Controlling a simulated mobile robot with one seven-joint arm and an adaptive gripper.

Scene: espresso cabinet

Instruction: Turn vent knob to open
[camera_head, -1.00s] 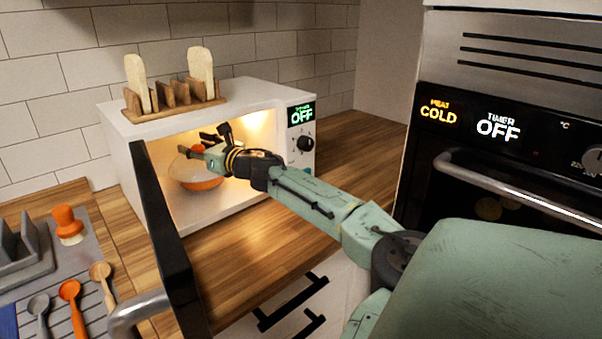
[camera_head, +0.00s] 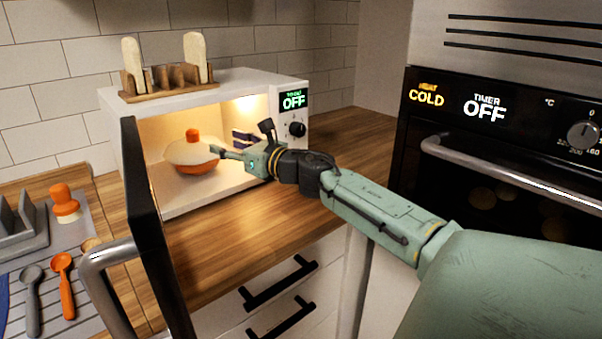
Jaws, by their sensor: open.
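An orange-and-cream lidded pot (camera_head: 192,155) sits inside the lit, open microwave (camera_head: 195,99). A small orange knob (camera_head: 193,135) stands on top of its lid; I cannot read a vent position on it. My gripper (camera_head: 229,144) is at the microwave's mouth, just right of the pot, with its fingers pointing left towards it. The fingers are apart and nothing shows between them. The lower finger's tip lies close to the pot's right side in the picture; I cannot tell whether they touch.
The black microwave door (camera_head: 147,225) stands open at the left, with a metal handle (camera_head: 105,290). A toast rack (camera_head: 168,86) holding bread stands on the microwave. An oven (camera_head: 505,140) is at the right. The wooden counter (camera_head: 235,225) before the microwave is clear.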

